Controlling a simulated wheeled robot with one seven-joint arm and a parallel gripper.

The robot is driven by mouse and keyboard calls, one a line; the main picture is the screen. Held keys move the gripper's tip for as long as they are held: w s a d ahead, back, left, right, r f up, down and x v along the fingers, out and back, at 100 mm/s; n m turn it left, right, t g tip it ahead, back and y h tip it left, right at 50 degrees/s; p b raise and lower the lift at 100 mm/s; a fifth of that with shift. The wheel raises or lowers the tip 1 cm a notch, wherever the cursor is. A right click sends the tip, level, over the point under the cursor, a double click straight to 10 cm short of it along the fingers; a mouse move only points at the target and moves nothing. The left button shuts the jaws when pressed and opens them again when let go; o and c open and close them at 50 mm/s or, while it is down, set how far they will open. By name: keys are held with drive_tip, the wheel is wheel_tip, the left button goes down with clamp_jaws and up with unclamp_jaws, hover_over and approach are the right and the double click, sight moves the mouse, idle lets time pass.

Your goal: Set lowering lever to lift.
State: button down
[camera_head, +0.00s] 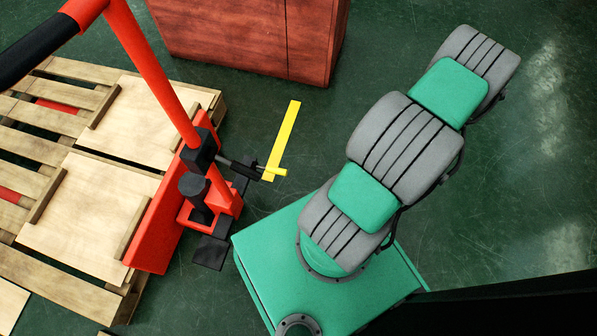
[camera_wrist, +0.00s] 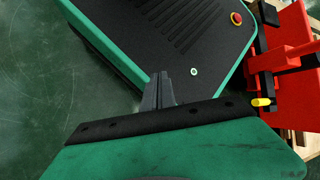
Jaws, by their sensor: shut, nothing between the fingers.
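The lowering lever (camera_head: 281,140) looks to be the long yellow bar on the near side of a red pallet jack (camera_head: 158,222). In the head view it points up and slightly right from a short yellow stub at the end of a dark rod. In the wrist view a small yellow end (camera_wrist: 261,102) shows at the right, beside the jack's red frame (camera_wrist: 282,58). My gripper (camera_wrist: 158,76) shows in the wrist view with its grey fingers together, empty. It is apart from the lever, to its left in that picture. The head view does not show my gripper.
The jack's red handle (camera_head: 150,70) with a black grip rises at the upper left. A wooden pallet (camera_head: 110,195) with boards lies over the jack's forks. A reddish wooden box (camera_head: 240,40) stands behind. Green floor (camera_head: 500,190) is open at the right.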

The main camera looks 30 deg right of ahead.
sight(277, 171)
drive_tip(key=w+a+f+m+t, duration=0.35)
drive_tip(key=w+a+m, duration=0.3)
drive_tip(key=a, duration=0.55)
drive_tip(key=w+d+m+t+h, duration=0.2)
drive_tip(key=w+m+t, duration=0.3)
drive_tip(key=w+m, duration=0.65)
drive_tip(key=w+a+f+m+b, duration=0.2)
drive_tip(key=w+a+f+b, duration=0.3)
drive_tip(key=a, duration=0.2)
drive_tip(key=shift+a, duration=0.15)
